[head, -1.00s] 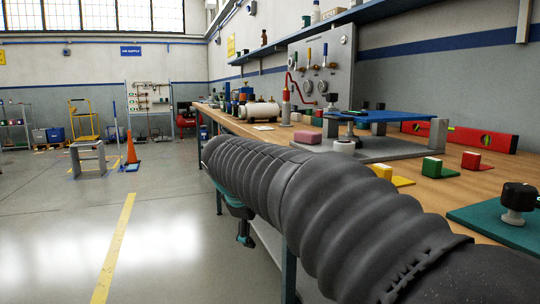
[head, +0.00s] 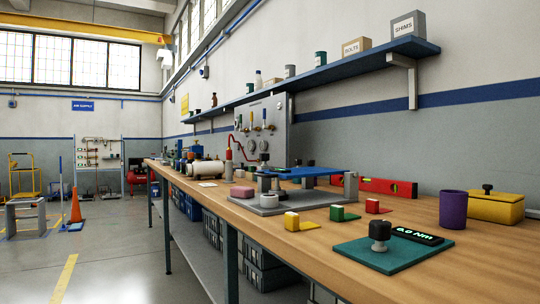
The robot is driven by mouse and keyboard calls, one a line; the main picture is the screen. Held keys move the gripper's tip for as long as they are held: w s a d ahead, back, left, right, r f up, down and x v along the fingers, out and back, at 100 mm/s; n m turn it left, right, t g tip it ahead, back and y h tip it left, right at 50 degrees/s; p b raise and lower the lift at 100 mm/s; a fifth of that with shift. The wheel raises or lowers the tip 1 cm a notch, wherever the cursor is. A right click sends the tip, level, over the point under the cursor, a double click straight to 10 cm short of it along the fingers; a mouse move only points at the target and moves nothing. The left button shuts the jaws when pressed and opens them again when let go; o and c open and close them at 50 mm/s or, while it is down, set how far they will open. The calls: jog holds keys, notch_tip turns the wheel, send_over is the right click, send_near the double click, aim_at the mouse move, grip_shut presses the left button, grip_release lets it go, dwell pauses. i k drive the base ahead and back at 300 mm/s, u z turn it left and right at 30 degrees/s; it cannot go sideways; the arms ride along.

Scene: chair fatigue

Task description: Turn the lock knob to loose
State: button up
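A black knob (head: 380,230) on a short grey post stands on a teal plate (head: 380,259) at the near right of the workbench. Beside it on the plate is a black display (head: 416,236) with green figures ending in "Nm". Farther back, a blue board (head: 305,173) rests on posts above a grey base plate (head: 275,208). A small dark knob-like part (head: 264,158) shows by its left end. I cannot tell which is the lock knob, and no loose or locked marking is readable. My gripper is not in view.
A blue shelf (head: 330,75) hangs above.

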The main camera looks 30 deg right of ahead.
aim_at(264, 157)
jog(key=u, duration=0.95)
jog(key=i, duration=0.5)
jog(key=z, duration=1.9)
